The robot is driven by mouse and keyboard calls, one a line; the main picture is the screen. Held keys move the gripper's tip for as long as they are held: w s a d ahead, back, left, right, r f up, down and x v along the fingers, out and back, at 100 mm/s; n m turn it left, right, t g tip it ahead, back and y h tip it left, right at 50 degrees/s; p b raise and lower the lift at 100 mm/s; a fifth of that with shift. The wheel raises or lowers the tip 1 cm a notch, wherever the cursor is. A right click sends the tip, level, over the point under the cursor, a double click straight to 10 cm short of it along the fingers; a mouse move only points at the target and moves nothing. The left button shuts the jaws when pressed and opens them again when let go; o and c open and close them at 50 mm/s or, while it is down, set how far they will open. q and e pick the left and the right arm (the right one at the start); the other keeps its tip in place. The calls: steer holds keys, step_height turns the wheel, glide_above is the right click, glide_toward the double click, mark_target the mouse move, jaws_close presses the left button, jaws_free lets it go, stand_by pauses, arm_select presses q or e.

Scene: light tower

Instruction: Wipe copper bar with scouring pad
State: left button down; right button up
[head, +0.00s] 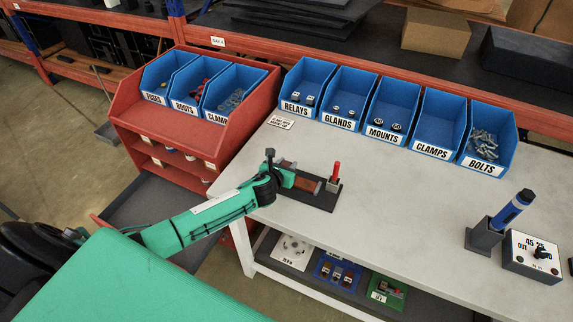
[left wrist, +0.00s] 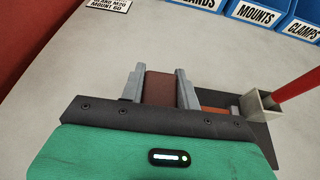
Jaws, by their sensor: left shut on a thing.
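My left gripper (head: 287,177) is over the near left part of the white workbench. In the left wrist view its two grey fingers (left wrist: 160,88) are shut on a brown-red block, which looks like the scouring pad (left wrist: 159,88). The copper bar (head: 308,186) lies on a dark base plate (head: 325,201); a reddish-brown piece of it shows right of the fingers in the left wrist view (left wrist: 215,98). The gripper hides the bar's left part. I cannot tell whether the pad touches the bar. My right gripper is not in view.
A grey holder (head: 333,186) with a red-handled tool (head: 336,170) stands by the bar's right end. Blue labelled bins (head: 389,119) line the bench's back. A blue-black tool (head: 512,210) in a stand and a dial box (head: 533,257) stand right. The middle bench is clear.

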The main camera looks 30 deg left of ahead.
arm_select(q)
steer(key=shift+f+b, duration=0.5)
steer(key=shift+f, duration=0.25)
